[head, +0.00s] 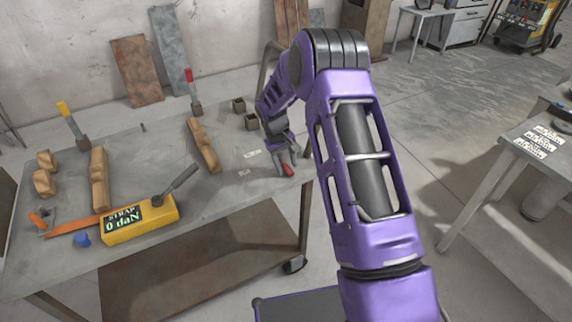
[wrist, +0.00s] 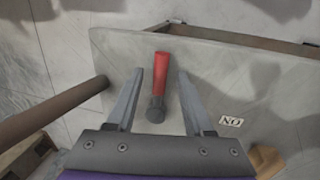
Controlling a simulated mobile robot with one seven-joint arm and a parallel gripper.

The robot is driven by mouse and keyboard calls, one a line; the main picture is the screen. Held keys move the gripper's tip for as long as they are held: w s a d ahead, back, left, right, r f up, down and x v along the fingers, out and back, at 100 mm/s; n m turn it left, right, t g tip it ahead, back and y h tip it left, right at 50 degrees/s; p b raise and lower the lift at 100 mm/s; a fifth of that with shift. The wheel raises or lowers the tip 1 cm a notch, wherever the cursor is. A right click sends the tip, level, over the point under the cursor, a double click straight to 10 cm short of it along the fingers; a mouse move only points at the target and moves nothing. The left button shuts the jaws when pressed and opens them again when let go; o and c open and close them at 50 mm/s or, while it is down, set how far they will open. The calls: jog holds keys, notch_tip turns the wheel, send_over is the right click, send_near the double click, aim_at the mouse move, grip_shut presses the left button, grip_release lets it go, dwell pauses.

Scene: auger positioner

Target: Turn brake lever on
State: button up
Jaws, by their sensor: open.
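The brake lever, with a red handle (wrist: 162,73) and a dark round end, is at the edge of the table. In the head view its red handle (head: 287,170) shows at the table's right corner, just under my gripper (head: 289,157). In the wrist view my gripper (wrist: 160,92) is open, with one finger on each side of the lever and a visible gap on both sides. I cannot tell how far the fingertips are above it. A white ON label (wrist: 231,121) lies right of the lever, upside down in the wrist view.
The metal table (head: 225,190) also holds a yellow STRAP box reading 0 daN (head: 140,222), a yellow-handled lever (head: 72,122), another red-handled lever (head: 192,90) and several wooden blocks. A brown bar (wrist: 50,110) runs left of my gripper in the wrist view. Another table (head: 540,140) stands right.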

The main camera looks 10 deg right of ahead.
grip_shut()
dwell(1.4)
